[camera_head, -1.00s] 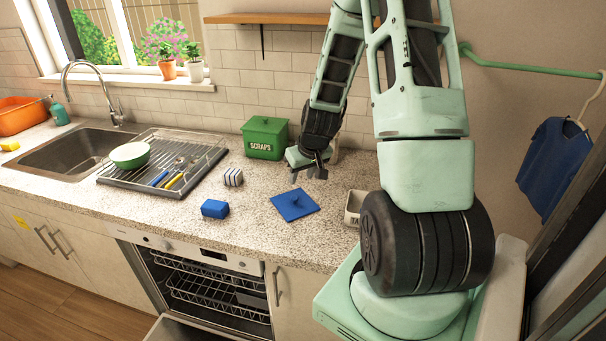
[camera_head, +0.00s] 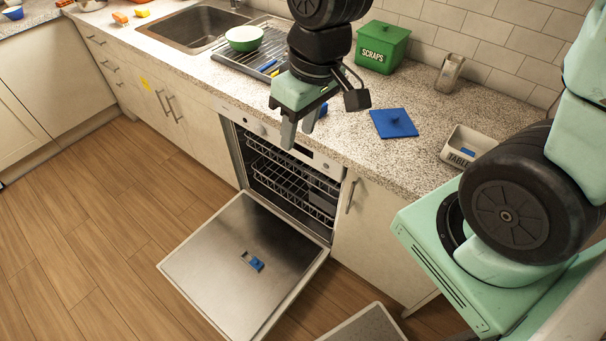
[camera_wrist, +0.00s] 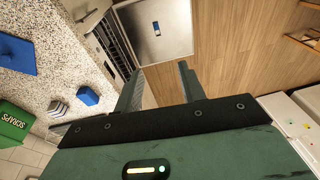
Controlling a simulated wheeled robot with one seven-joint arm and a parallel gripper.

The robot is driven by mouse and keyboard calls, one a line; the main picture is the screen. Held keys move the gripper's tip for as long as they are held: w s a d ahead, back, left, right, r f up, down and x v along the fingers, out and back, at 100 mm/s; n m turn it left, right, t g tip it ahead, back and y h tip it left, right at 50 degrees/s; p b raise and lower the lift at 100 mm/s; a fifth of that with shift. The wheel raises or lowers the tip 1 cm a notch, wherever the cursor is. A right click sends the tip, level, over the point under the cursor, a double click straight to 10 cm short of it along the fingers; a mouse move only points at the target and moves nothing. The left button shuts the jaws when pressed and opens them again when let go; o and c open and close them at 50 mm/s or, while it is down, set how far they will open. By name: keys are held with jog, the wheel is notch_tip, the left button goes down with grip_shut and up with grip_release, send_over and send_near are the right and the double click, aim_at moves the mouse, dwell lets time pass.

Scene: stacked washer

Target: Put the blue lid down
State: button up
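The blue lid (camera_head: 393,123) lies flat on the speckled counter (camera_head: 440,100), its small knob upward. It also shows at the left edge of the wrist view (camera_wrist: 14,54). My gripper (camera_head: 300,132) is open and empty, in the air near the counter's front edge, left of the lid and apart from it. In the wrist view its two fingers (camera_wrist: 160,88) stand apart with floor and dishwasher door between and beyond them.
The dishwasher door (camera_head: 245,268) hangs open below, with a small blue piece on it. A green SCRAPS box (camera_head: 382,47), a beige cup (camera_head: 449,73) and a TABLE-labelled tray (camera_head: 470,147) stand near the lid. A drying rack (camera_head: 236,62) holds a green bowl (camera_head: 244,38).

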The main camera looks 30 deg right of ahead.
jog(key=s+a+r+n, duration=0.1)
jog(key=s+a, duration=0.2)
jog(key=s, duration=0.2)
jog(key=s+a+r+n+g+h, duration=0.1)
jog(key=s+a+n, duration=0.1)
jog(key=s, duration=0.4)
jog(key=shift+s+a+r+n, duration=0.25)
jog(key=shift+a+n, duration=0.05)
jog(key=shift+a, duration=0.15)
